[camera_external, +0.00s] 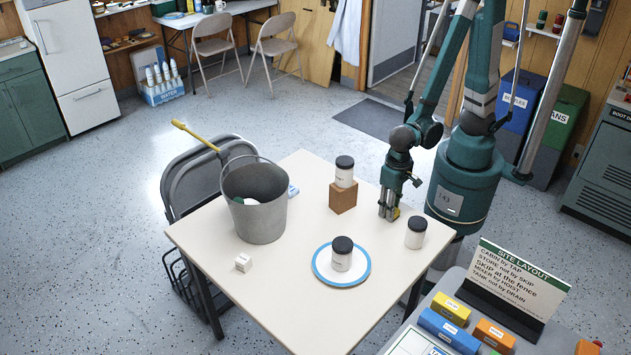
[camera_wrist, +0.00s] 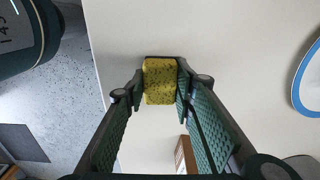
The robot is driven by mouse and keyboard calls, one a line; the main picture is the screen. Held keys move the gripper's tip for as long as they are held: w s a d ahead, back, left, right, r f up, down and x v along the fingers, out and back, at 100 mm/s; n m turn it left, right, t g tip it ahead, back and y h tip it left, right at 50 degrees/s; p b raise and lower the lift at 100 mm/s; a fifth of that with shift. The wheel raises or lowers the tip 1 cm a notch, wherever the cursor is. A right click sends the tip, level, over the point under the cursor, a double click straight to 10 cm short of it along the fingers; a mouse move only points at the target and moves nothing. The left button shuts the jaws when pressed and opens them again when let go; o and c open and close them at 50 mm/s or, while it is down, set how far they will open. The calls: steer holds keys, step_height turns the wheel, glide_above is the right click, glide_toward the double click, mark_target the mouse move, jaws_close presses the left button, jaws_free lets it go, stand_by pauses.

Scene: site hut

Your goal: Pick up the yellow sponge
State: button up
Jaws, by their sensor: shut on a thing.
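The yellow sponge (camera_wrist: 160,82) is speckled with dark spots and sits between my fingertips in the wrist view. In the external view only a small bit of the sponge (camera_external: 396,213) shows beside the fingers. My gripper (camera_external: 388,212) points down near the right corner of the white table (camera_external: 290,290). In the wrist view my gripper (camera_wrist: 160,88) has both fingers against the sponge's sides. I cannot tell whether the sponge touches the table or is slightly above it.
A black-lidded jar (camera_external: 415,233) stands close right of my gripper. Another jar (camera_external: 344,172) stands on a wooden block (camera_external: 343,197), and one (camera_external: 341,254) on a blue-rimmed plate (camera_external: 318,271). A metal bucket (camera_external: 258,215) and a white cube (camera_external: 243,263) are further left.

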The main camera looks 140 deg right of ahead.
steer(key=shift+r, duration=0.15)
steer(key=shift+r+p, duration=1.7)
steer(key=shift+r, duration=3.15)
